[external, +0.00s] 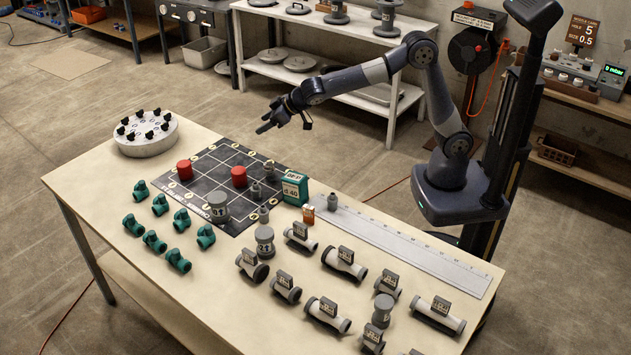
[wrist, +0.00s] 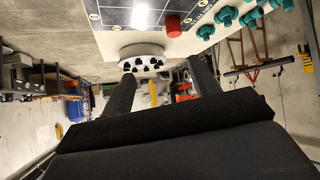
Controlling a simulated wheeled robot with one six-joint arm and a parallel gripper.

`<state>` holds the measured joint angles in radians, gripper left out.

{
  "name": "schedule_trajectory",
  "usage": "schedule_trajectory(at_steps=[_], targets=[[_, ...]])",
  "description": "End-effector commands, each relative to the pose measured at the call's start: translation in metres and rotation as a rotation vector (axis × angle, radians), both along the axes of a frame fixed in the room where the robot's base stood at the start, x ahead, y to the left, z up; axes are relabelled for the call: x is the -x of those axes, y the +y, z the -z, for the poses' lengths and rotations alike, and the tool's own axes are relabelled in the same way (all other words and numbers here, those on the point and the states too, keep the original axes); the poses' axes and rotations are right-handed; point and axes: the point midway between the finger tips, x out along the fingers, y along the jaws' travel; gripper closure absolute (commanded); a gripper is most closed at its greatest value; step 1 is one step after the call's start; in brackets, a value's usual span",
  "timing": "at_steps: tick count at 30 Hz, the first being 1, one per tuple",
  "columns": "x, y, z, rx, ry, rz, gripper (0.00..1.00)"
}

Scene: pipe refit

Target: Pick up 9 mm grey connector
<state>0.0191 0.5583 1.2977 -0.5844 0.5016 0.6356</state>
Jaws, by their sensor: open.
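Several grey fittings stand or lie on the table; their size labels are too small to read, so I cannot tell which is the 9 mm connector. Small upright grey pieces stand on or near the black grid mat (external: 200,166), one by its right edge (external: 264,213) and another on it (external: 255,191). Larger grey pipe pieces, such as this one (external: 345,262), lie at the front right. My gripper (external: 268,128) is open and empty, in the air above the table's back edge, apart from all fittings. Its two fingers (wrist: 163,85) show in the wrist view.
Red cylinders (external: 184,169) and a larger grey cylinder (external: 216,206) stand on the mat. Green fittings (external: 154,240) lie left of it. A round grey disc with black knobs (external: 146,145) is at the far left. A green box (external: 295,188) and long ruler (external: 410,245) lie right.

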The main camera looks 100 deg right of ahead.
Motion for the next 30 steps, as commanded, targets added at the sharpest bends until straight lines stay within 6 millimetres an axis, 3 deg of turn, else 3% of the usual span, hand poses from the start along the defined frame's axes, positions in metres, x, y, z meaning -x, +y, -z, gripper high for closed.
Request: schedule_trajectory(at_steps=[5, 10, 21, 28, 30], targets=[[0.034, -0.009, -0.015, 0.074, -0.178, -0.151, 0.42], [0.082, 0.014, -0.014, 0.085, -0.289, -0.366, 0.42], [0.196, 0.087, 0.022, -0.04, -0.32, -0.766, 0.42], [0.257, 0.121, 0.045, -0.139, -0.286, -0.929, 0.42], [0.261, 0.124, 0.056, -0.153, -0.278, -0.939, 0.42]])
